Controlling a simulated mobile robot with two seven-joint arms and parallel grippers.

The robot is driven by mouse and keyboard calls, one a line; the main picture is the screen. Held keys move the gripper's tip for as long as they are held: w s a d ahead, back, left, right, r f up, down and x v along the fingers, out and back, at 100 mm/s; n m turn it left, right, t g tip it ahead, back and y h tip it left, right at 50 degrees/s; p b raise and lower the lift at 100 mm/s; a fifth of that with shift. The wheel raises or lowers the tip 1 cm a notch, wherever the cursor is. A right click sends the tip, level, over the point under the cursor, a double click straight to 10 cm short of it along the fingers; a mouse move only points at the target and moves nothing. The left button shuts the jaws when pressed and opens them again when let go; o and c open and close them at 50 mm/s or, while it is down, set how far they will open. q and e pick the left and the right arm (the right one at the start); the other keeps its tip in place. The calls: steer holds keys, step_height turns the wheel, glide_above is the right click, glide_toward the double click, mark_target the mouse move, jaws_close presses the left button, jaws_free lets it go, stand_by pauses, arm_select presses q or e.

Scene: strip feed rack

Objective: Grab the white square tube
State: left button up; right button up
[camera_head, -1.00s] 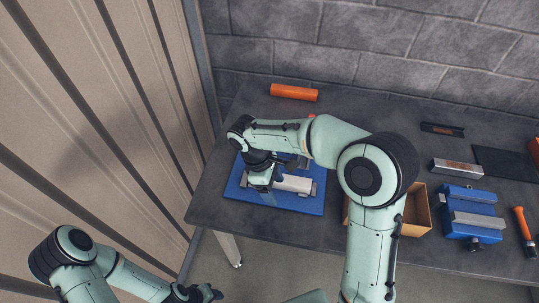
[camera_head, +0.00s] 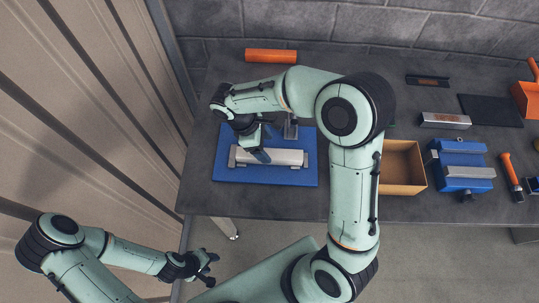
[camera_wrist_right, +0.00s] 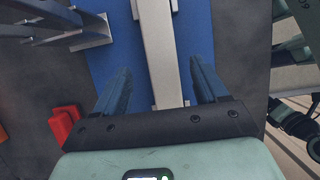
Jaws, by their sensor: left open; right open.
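The white square tube (camera_head: 280,156) lies level across grey supports on a blue mat (camera_head: 226,141) in the head view. It also shows in the right wrist view (camera_wrist_right: 161,45), running lengthwise between the fingers. My right gripper (camera_head: 260,153) is over the left part of the tube. Its two blue fingers (camera_wrist_right: 162,80) are apart, one on either side of the tube, with gaps visible. The height of the fingertips against the tube is hard to tell. My left gripper (camera_head: 205,268) is open and empty, in front of the bench and away from the tube.
A grey upright bracket (camera_head: 291,128) stands on the mat behind the tube. An orange cylinder (camera_head: 271,55) lies at the back. A cardboard box (camera_head: 401,188), a blue vise (camera_head: 459,160) and a silver block (camera_head: 445,120) are to the right. Bare bench lies left of the mat.

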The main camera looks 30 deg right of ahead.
mark_target(270, 153)
steer(key=x, duration=0.5)
steer(key=shift+a, duration=0.3)
jaws_close()
